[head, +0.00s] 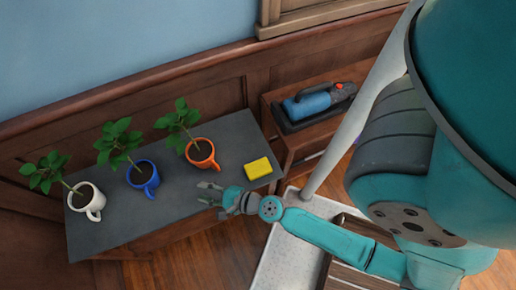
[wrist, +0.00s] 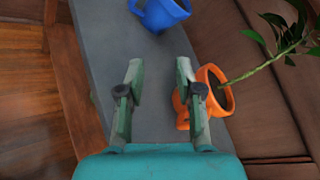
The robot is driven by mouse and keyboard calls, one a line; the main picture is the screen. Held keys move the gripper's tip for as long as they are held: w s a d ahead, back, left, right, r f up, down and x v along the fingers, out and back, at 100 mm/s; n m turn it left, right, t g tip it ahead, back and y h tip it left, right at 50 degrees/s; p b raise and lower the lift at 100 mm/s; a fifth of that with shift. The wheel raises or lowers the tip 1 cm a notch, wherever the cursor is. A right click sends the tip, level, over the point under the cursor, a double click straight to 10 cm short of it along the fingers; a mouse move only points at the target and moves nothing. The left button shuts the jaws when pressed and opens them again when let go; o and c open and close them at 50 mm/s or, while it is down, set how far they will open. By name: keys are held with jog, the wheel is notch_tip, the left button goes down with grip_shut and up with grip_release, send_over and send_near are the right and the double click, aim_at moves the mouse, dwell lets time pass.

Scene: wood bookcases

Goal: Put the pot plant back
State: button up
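Three mug-like pots with leafy plants stand in a row on a grey-topped table (head: 120,225): a white pot (head: 87,203) at the left, a blue pot (head: 143,180) in the middle and an orange pot (head: 203,155) at the right. My gripper (head: 210,194) is open and empty, near the table's front edge, on the near side of the orange pot. In the wrist view my gripper (wrist: 160,66) has its fingers spread over the grey top. The orange pot (wrist: 217,103) is right of the right finger, which partly hides it. The blue pot (wrist: 163,12) is ahead, cut by the frame.
A yellow block (head: 257,168) lies on the table right of the orange pot. A wooden side stand (head: 300,142) carries a blue device (head: 308,103) in a dark tray. Wood-panelled wall (head: 225,80) closes off the back. Bare tabletop lies in front of the pots.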

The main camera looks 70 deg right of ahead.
jog(key=s+r+n, duration=0.8)
jog(key=s+n, duration=0.2)
jog(key=n, duration=0.3)
jog(key=s+r+n+h, duration=0.1)
jog(key=s+r+n, duration=0.7)
jog(key=s+n, duration=0.3)
jog(key=shift+r+n, duration=0.4)
jog(key=shift+n, duration=0.8)
jog(key=shift+a, duration=0.1)
